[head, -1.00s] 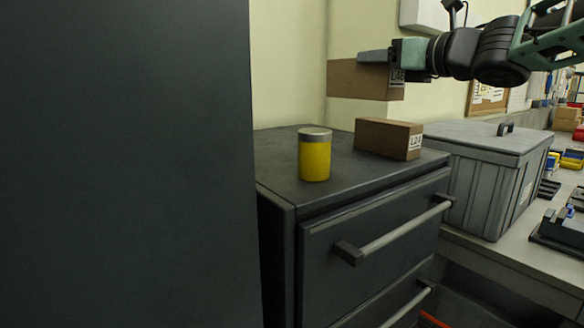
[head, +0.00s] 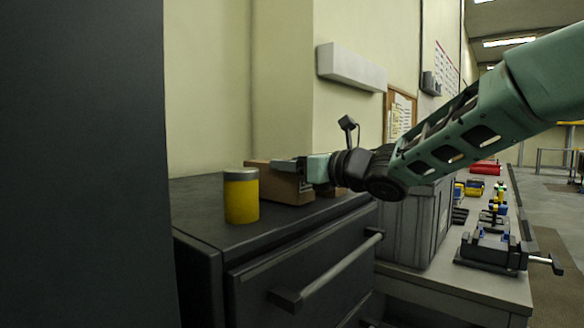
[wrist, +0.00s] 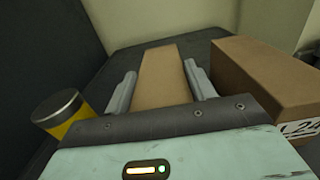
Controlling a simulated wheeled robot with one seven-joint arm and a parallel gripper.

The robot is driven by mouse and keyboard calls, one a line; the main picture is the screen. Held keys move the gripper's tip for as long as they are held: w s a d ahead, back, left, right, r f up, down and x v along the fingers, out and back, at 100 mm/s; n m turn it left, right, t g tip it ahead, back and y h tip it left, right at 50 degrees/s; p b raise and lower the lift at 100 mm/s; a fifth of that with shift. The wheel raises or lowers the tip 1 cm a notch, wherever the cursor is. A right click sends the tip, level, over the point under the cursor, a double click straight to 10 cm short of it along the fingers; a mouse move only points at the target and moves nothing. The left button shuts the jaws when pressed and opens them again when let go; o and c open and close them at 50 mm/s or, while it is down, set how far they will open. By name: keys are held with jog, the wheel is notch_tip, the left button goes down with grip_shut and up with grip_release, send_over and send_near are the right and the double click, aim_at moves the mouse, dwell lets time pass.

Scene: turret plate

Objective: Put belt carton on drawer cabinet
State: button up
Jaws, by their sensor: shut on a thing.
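My gripper (head: 290,165) is shut on a brown carton (head: 268,182), taken as the belt carton, just above or on the top of the dark drawer cabinet (head: 203,212). I cannot tell whether its underside touches. In the wrist view the held carton (wrist: 163,72) lies between both fingers, with the cabinet top (wrist: 122,62) around it. A second brown carton (wrist: 262,75), with a label reading about L24, stands to its right. In the head view that carton is mostly hidden behind my gripper.
A yellow can with a grey lid (head: 241,203) stands on the cabinet, left of the held carton; it also shows in the wrist view (wrist: 66,113). A tall dark panel (head: 80,170) blocks the left. A grey bin (head: 412,225) stands on the bench to the right.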

jog(key=shift+f, duration=0.25)
jog(key=o, duration=1.2)
jog(key=b+v, duration=0.3)
jog(key=v, duration=0.9)
jog(key=shift+b, duration=0.4)
